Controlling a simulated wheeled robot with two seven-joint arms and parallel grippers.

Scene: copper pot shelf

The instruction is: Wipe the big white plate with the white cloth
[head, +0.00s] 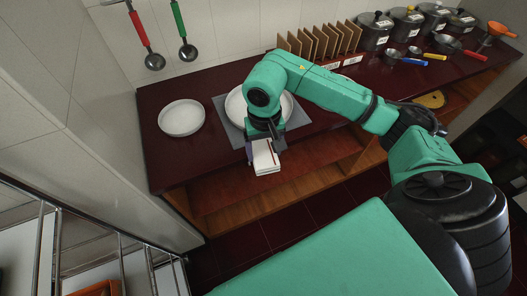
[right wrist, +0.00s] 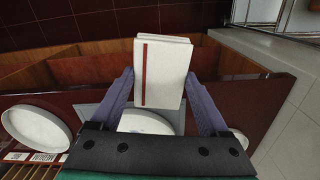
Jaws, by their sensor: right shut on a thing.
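My right gripper (right wrist: 158,85) is shut on the folded white cloth (right wrist: 160,70), which has a red stripe. The cloth (head: 265,157) hangs near the counter's front edge in the head view. The big white plate (head: 235,106) lies on a grey mat (head: 220,103), partly hidden by my right forearm and wrist. The cloth appears apart from the plate. My left gripper is not in view.
Another white plate (head: 181,118) lies at left on the dark red counter (head: 160,150). A white dish (right wrist: 37,128) shows at left in the right wrist view. A brown rack (head: 318,44) and several pots (head: 374,32) stand at back right. Ladles (head: 154,61) hang on the wall.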

